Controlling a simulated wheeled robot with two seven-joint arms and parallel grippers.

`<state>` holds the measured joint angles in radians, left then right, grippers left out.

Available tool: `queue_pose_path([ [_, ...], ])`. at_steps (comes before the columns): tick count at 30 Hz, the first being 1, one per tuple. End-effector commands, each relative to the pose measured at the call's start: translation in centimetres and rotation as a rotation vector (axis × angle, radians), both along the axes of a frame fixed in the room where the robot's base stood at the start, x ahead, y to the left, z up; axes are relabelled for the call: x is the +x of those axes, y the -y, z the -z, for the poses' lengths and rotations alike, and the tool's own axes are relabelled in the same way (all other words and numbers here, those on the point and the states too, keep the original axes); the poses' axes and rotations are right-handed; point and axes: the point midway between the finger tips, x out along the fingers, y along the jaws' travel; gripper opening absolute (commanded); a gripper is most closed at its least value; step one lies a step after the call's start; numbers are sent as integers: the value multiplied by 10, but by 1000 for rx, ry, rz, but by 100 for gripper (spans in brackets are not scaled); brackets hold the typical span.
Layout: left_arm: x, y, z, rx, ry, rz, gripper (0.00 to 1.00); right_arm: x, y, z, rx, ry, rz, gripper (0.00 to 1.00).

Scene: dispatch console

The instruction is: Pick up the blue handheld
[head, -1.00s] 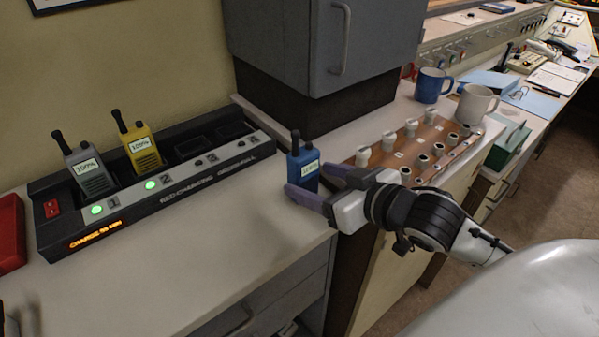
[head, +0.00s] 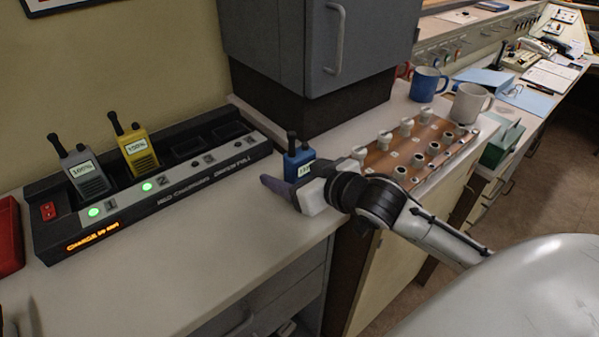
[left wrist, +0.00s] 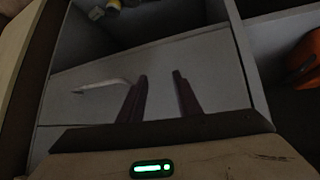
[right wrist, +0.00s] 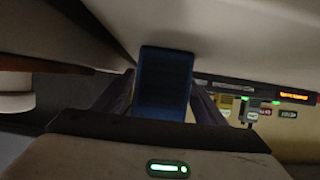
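The blue handheld (head: 296,163) stands upright near the counter's front edge, right of the charger, with a dark antenna and a pale label. My right gripper (head: 282,177) is at it, low down; one purple finger shows on its near side and the other is hidden. In the right wrist view the blue handheld (right wrist: 163,78) stands between the two spread fingers. Contact cannot be made out. My left gripper (left wrist: 159,78) shows only in its wrist view, open and empty, facing grey drawer or cabinet panels.
The charging rack (head: 160,197) holds a grey handheld (head: 84,173) and a yellow handheld (head: 136,149); two bays are empty. A grey cabinet (head: 290,50) stands behind. A wooden panel with white knobs (head: 420,145), a blue mug (head: 427,84) and a white mug (head: 468,103) are at right.

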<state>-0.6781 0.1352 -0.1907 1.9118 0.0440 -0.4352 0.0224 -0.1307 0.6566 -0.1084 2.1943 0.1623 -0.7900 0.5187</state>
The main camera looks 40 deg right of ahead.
Motion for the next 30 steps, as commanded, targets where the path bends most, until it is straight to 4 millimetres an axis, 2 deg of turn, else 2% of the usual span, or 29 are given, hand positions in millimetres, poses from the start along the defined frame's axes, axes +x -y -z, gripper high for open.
queue_pose_path([
  [1,0,0,0,0,-1,0,31,0,0,0,0,0,0,55],
  [6,-2,0,1,1,-4,0,31,0,0,0,0,0,0,27],
  [8,-3,0,2,1,-6,0,31,0,0,0,0,0,0,17],
  [9,-4,0,2,1,-8,0,31,0,0,-1,0,3,0,15],
  [17,-6,0,3,1,-14,1,31,0,0,-7,0,5,0,15],
  [30,-7,0,-8,2,-15,1,31,1,0,-87,-1,8,-2,15],
])
